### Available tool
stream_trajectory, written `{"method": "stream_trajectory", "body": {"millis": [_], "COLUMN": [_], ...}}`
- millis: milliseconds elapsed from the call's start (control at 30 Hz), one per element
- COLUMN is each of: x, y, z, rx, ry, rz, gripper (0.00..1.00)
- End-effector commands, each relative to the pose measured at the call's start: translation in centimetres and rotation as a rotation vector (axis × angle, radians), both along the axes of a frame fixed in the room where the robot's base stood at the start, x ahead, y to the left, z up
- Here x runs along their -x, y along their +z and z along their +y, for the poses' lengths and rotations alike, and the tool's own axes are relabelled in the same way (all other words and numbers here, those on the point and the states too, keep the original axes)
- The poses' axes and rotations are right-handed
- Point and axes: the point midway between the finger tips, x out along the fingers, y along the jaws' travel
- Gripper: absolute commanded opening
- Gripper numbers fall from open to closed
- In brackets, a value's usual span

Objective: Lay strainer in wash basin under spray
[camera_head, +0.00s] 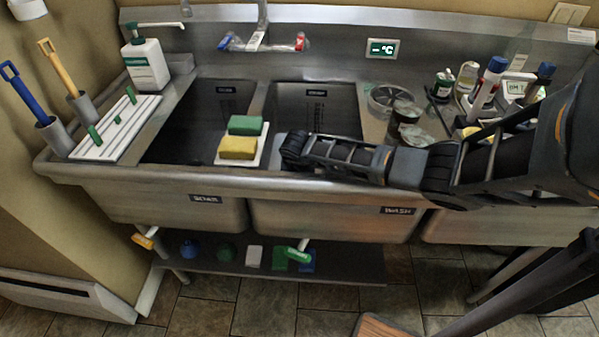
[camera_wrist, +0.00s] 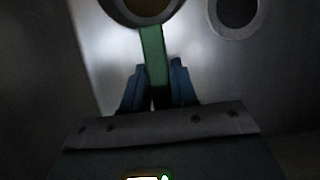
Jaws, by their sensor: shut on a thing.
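My gripper (camera_wrist: 158,85) is shut on the green handle (camera_wrist: 152,50) of what looks like the strainer. Its round head (camera_wrist: 145,10) is cut off by the top of the wrist view. Behind it is grey metal with a dark round opening (camera_wrist: 238,12), probably the drain. In the head view my gripper (camera_head: 288,150) is over the left front of the middle, wash basin (camera_head: 330,108), beside the divider. The strainer is hidden there. The faucet (camera_head: 260,38), with blue and red handles, is at the back wall. I cannot tell whether water is running.
A yellow sponge (camera_head: 238,148) and a green sponge (camera_head: 246,125) sit on a white tray on the divider, close left of my gripper. The left basin (camera_head: 195,120) looks empty. Jars and bottles (camera_head: 487,82) crowd the right counter. A soap bottle (camera_head: 145,62) stands at back left.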

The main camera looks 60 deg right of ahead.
Motion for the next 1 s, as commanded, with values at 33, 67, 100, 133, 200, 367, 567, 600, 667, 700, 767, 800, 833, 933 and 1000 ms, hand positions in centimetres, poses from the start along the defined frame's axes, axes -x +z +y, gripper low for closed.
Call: {"method": "stream_trajectory", "body": {"millis": [33,67,100,133,200,367,567,600,667,700,767,800,833,933,1000], "x": [0.0,0.0,0.0,0.0,0.0,0.0,0.0,0.0,0.0,0.0,0.0,0.0,0.0,0.0,0.0], "y": [0.0,0.0,0.0,-0.1,-0.3,-0.7,-1.2,-1.2,-1.2,-1.2,-1.2,-1.2,-1.2,-1.2,-1.2], "z": [0.0,0.0,0.0,0.0,0.0,0.0,0.0,0.0,0.0,0.0,0.0,0.0,0.0,0.0,0.0], "rx": [0.000,0.000,0.000,0.000,0.000,-0.001,-0.001,0.000,-0.001,-0.001,-0.001,-0.001,-0.001,-0.001,-0.001], "ry": [0.000,0.000,0.000,0.000,0.000,0.000,0.000,0.000,0.000,0.000,0.000,0.000,0.000,0.000,0.000], "rz": [0.000,0.000,0.000,0.000,0.000,0.001,0.000,0.000,0.000,0.000,0.000,0.000,0.000,0.000,0.000], "gripper": [0.00,0.00,0.00,0.00,0.00,0.00,0.00,0.00,0.28,0.32,0.38,0.42,0.45,0.53,0.53]}}
